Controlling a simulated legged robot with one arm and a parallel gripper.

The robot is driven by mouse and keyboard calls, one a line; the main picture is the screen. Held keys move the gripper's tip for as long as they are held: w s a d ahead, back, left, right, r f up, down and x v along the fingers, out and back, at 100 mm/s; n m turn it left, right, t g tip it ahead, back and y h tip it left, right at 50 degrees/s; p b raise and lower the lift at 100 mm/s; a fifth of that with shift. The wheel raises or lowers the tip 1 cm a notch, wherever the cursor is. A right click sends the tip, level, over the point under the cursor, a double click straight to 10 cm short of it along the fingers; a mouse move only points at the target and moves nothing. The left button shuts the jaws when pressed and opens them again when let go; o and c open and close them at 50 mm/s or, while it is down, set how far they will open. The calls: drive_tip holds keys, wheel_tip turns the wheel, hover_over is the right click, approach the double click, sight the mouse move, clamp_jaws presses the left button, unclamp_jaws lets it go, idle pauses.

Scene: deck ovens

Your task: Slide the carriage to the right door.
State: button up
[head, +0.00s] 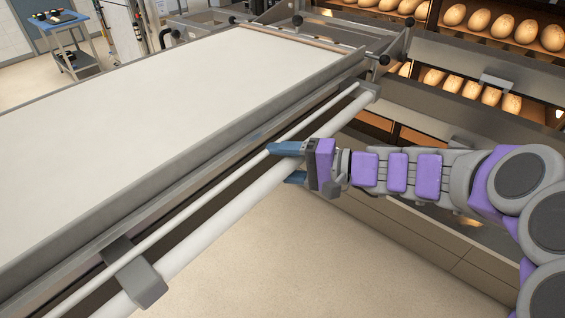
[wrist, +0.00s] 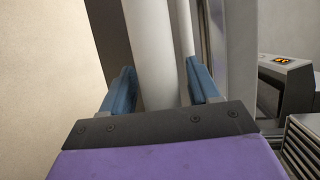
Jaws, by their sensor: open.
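The carriage (head: 170,92) is a long white-topped loader with a metal frame, reaching from the lower left to the ovens in the head view. A thick white push bar (head: 225,212) runs along its near side, with a thinner rail beside it. My gripper (head: 288,162) is at this bar, its blue fingers pointing left. A gap shows beside the left finger. Whether the right finger touches the rail is unclear.
Deck ovens with loaves (head: 495,25) stand at the upper right; an oven handle (head: 497,83) sticks out. A blue-topped cart (head: 62,28) stands at the back left. Bare floor (head: 300,260) lies below the bar. A small lit panel (wrist: 283,61) shows at right in the wrist view.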

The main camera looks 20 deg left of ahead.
drive_tip(key=shift+a, duration=0.15)
drive_tip(key=shift+c, duration=0.4)
clamp_jaws()
